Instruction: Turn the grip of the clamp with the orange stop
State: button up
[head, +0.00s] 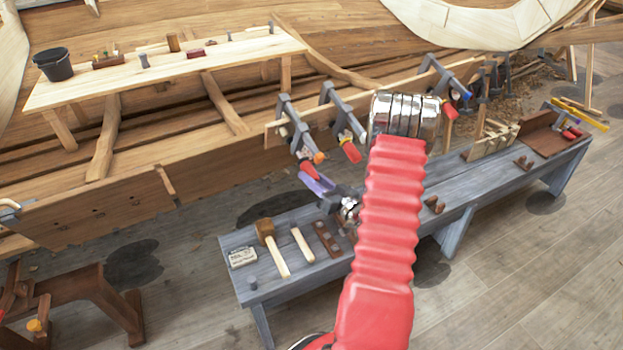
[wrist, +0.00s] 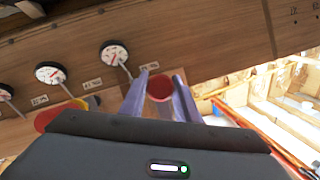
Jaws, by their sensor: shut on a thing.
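The clamp with the orange stop (head: 318,157) hangs on the plank left of centre in the head view, its grey frame (head: 288,112) over the plank edge. Its red grip (head: 307,169) points down toward the bench. My gripper (head: 316,183) has purple fingers and is at this grip. In the wrist view my gripper (wrist: 160,98) has one finger on each side of the round red grip (wrist: 160,88), shut on it. The orange stop does not show clearly in the wrist view.
A neighbouring clamp with a yellow stop and red grip (head: 351,152) hangs close to the right; its grip (wrist: 50,115) is left in the wrist view. Round dials (wrist: 115,53) sit along the plank. A grey bench (head: 285,285) below holds a mallet (head: 266,233) and other tools.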

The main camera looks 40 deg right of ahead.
jog(key=m+y, duration=0.2)
jog(key=shift+f+m+t+y, duration=0.2)
jog(key=shift+m+t+y, duration=0.1)
jog(key=shift+m+t, duration=0.1)
jog(key=shift+s+m+t+y, duration=0.1)
jog(key=shift+m+t+y, duration=0.4)
jog(key=shift+m+y, duration=0.55)
jog(key=shift+m, duration=0.25)
jog(key=o, duration=0.8)
jog(key=shift+c, duration=0.2)
jog(key=shift+o, duration=1.4)
jog(key=shift+r, duration=0.1)
jog(key=v, duration=1.3)
jog(key=shift+s, duration=0.3)
